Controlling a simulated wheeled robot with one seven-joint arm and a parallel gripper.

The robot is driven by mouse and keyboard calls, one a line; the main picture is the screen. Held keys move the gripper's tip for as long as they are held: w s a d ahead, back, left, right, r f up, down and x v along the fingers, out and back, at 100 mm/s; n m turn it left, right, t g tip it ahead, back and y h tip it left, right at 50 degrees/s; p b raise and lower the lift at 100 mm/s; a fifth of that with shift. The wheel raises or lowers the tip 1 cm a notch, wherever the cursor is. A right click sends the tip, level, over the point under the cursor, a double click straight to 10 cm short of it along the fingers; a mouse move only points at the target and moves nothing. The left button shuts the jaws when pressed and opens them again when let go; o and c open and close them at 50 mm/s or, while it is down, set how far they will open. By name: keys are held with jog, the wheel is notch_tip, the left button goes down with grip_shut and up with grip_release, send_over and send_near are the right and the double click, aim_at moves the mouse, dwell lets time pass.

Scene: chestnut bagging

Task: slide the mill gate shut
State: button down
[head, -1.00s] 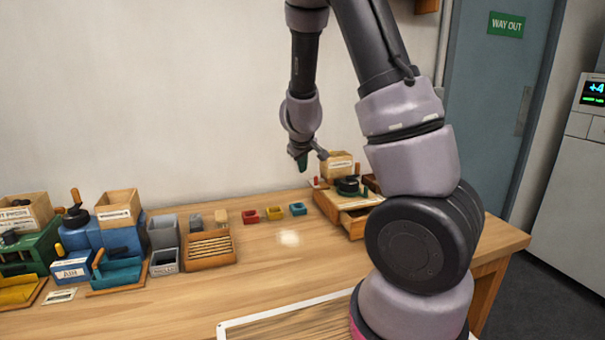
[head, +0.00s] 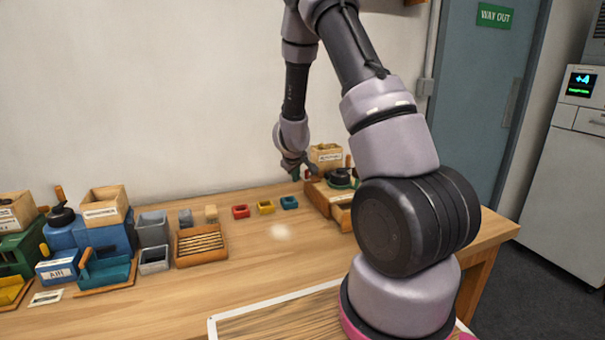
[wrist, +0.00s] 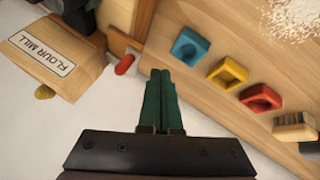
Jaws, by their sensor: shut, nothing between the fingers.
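The mill (head: 318,192) is a wooden unit at the back right of the table, with a labelled wooden hopper (head: 326,153) on top. In the wrist view the hopper (wrist: 50,58) reads FLOUR MILL. A red knob (wrist: 124,64) sticks out at the mill's side; I take it for the gate's handle, and cannot tell how far open the gate is. The knob also shows small in the head view (head: 307,174). My gripper (wrist: 160,76) is shut and empty, its green fingertips beside the knob, apart from it in the picture. It shows in the head view (head: 295,176), left of the mill.
Red (head: 240,211), yellow (head: 265,207) and blue (head: 289,202) small bins stand left of the mill. A pale powder patch (wrist: 292,14) lies on the table. Other bins and blue machinery (head: 88,236) fill the left. The wall is close behind.

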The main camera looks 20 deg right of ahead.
aim_at(303, 179)
jog(key=shift+w+d+r, duration=0.15)
jog(key=shift+w+d, duration=0.25)
jog(key=shift+d, duration=0.4)
jog(key=shift+w+d+r, duration=0.1)
jog(key=shift+w+d, duration=0.25)
jog(key=shift+d, duration=0.45)
jog(key=shift+d, duration=1.65)
